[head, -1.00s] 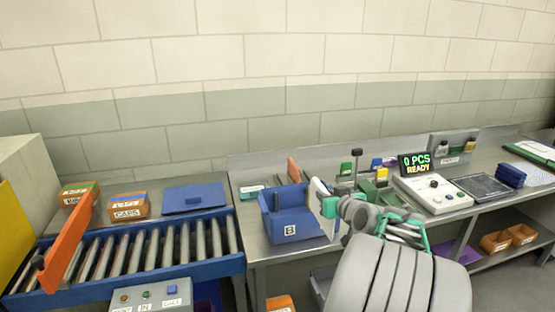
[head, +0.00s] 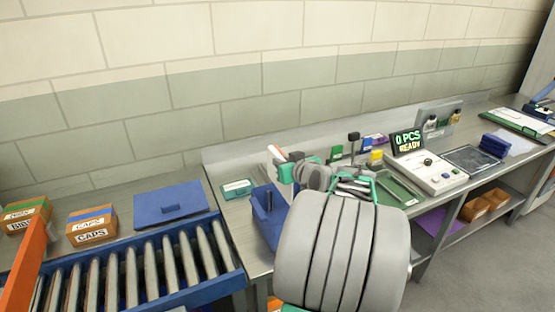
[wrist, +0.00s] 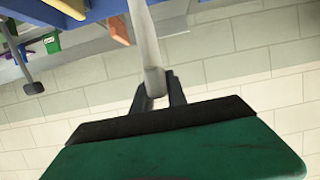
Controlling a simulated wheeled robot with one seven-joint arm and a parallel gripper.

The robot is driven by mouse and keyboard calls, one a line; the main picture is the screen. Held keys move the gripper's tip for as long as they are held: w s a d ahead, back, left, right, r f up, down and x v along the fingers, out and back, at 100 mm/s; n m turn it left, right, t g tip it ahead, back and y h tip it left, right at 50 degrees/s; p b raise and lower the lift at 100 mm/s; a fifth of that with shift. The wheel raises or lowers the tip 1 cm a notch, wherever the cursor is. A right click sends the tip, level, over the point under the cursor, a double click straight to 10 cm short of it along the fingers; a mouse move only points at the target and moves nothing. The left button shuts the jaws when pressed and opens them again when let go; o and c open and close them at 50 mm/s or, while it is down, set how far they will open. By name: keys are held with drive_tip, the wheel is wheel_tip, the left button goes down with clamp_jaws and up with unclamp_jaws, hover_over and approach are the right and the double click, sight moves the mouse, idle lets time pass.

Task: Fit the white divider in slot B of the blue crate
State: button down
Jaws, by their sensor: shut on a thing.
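The white divider (wrist: 147,40) shows nearly edge-on in the wrist view, with its lower end between the dark fingers of my gripper (wrist: 160,88). My gripper is shut on it. In the head view my gripper (head: 284,167) is above the far side of the blue crate (head: 262,212), and a small part of the divider shows beside it. My arm hides much of the crate, including its label and slots. I cannot tell whether the divider touches a slot. Part of the blue crate also shows at the top of the wrist view (wrist: 96,12).
A teal-labelled case (head: 237,188) lies left of the crate. The wall is behind.

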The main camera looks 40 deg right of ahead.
drive_tip(key=shift+s+f+b, duration=0.1)
drive_tip(key=shift+f+b, duration=0.05)
drive_tip(key=shift+b, duration=0.5)
wheel_tip(320, 180, down, 6)
drive_tip(key=b, duration=0.5)
drive_tip(key=shift+r+b, duration=0.2)
drive_tip(key=shift+b, duration=1.2)
idle(0.6)
